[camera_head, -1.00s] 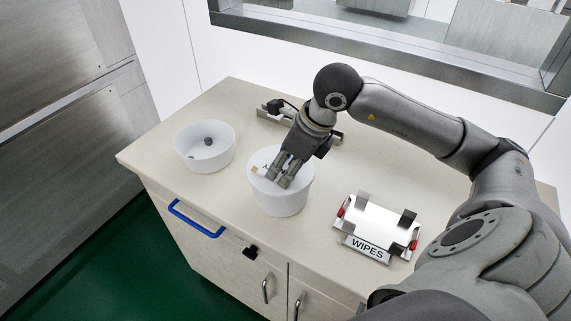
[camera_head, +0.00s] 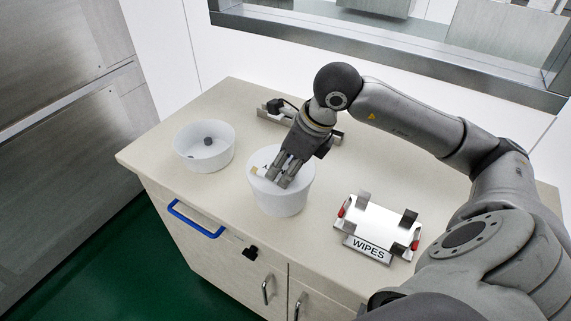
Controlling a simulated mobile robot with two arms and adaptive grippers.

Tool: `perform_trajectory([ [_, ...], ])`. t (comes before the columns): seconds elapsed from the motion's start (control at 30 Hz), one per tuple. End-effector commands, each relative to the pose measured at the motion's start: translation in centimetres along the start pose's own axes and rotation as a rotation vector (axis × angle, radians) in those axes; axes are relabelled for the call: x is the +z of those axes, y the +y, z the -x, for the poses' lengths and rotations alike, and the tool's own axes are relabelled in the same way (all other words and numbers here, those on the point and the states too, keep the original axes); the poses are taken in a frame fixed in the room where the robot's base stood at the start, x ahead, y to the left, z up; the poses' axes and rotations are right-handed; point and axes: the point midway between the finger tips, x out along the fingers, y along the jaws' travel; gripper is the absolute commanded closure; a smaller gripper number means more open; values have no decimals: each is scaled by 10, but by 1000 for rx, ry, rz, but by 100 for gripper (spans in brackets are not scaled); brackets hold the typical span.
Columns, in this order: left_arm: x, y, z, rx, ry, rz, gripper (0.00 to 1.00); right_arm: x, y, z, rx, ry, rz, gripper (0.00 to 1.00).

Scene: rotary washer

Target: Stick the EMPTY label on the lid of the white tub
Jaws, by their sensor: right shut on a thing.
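The white tub (camera_head: 281,203) stands upright near the middle of the counter, with its white lid (camera_head: 301,169) on top. My right gripper (camera_head: 276,179) points down at the lid, with its fingertips at or just above the lid's surface. It is shut on the label (camera_head: 262,171), which lies at the lid's left part. Part of a dark letter shows on the label; my fingers hide the rest. Whether the label touches the lid I cannot tell. My left gripper is not in view.
An open white bowl (camera_head: 205,148) with a small dark knob inside stands to the left. A holder marked WIPES (camera_head: 367,248) with a white pad stands to the right. A metal fixture (camera_head: 268,113) lies behind my gripper. The counter's front left is clear.

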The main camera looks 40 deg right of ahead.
Motion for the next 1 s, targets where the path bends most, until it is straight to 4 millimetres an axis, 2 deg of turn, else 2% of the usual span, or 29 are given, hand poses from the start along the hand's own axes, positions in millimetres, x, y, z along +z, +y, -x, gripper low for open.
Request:
perform_trajectory([
  [0.33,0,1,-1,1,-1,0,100,-1,0,-1,1,2,0,68],
  [0.37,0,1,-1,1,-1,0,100,-1,0,-1,1,2,0,56],
  [0.53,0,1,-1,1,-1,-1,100,-1,0,-1,1,2,0,34],
  [0.87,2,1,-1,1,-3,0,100,0,0,0,0,1,0,33],
  [1.0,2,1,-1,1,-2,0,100,0,-1,12,-3,-1,0,33],
])
